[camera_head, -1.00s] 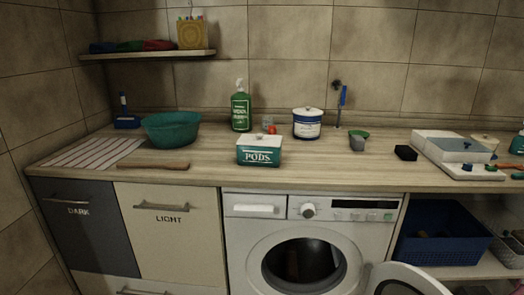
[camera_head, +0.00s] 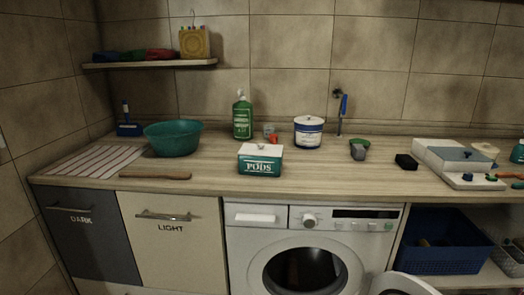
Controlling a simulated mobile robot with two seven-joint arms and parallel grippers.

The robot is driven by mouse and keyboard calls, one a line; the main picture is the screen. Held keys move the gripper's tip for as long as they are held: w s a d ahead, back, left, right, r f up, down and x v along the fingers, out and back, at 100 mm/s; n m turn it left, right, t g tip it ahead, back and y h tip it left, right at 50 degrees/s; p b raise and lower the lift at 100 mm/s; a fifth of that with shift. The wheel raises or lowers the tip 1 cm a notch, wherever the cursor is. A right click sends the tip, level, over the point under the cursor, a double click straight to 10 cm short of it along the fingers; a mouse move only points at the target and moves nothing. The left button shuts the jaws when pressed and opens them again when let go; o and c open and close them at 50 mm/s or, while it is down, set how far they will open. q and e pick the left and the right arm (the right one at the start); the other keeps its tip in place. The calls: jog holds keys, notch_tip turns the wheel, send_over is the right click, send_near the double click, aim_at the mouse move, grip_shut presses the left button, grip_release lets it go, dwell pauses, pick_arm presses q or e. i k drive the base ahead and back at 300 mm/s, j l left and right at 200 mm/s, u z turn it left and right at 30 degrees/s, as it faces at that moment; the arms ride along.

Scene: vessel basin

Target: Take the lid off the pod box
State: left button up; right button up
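The pod box (camera_head: 260,167) is a teal box with "PODS" in white lettering. It stands upright near the front edge of the counter, above the washing machine. Neither of my grippers shows in the head view.
The wooden counter (camera_head: 330,178) is clear in front and to both sides of the pod box. Behind the box stand a green bottle (camera_head: 242,119), a small red item (camera_head: 270,133) and a white-and-blue tub (camera_head: 309,133). A teal basin (camera_head: 172,138) and a wooden stick (camera_head: 155,174) lie left. The washer door (camera_head: 405,286) hangs open.

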aim_at(260, 149)
jog(key=i+j+z, duration=0.55)
jog(key=j, duration=0.25)
jog(key=i+j+z, duration=0.3)
jog(key=j, duration=0.15)
